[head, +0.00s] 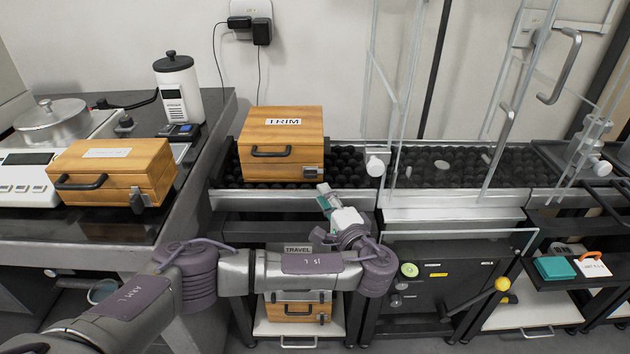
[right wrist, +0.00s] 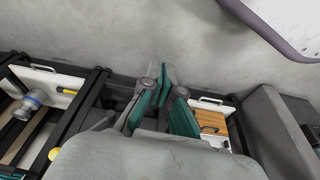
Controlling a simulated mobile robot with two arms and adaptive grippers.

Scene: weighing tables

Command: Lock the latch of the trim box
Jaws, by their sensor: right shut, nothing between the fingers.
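The trim box (head: 262,140) is a wooden case with a "TRIM" label on its lid and a black front handle. It sits on the black roller bed. Its metal latch (head: 311,172) is at the lower right of its front; I cannot tell if it is locked. My left gripper (head: 324,196) is just below and right of the latch, pointing up at it. I see no clear contact, and its fingers are too small to tell open from shut. My right gripper (right wrist: 163,86) is shut and empty over the floor, seen only in the right wrist view.
Another wooden box (head: 112,166) stands on the left table beside a scale and a metal pot (head: 50,120). A third box (head: 298,308) is on a low shelf under the roller bed. A clear-panelled frame stands right of the trim box, with a metal knob (head: 376,166) close by.

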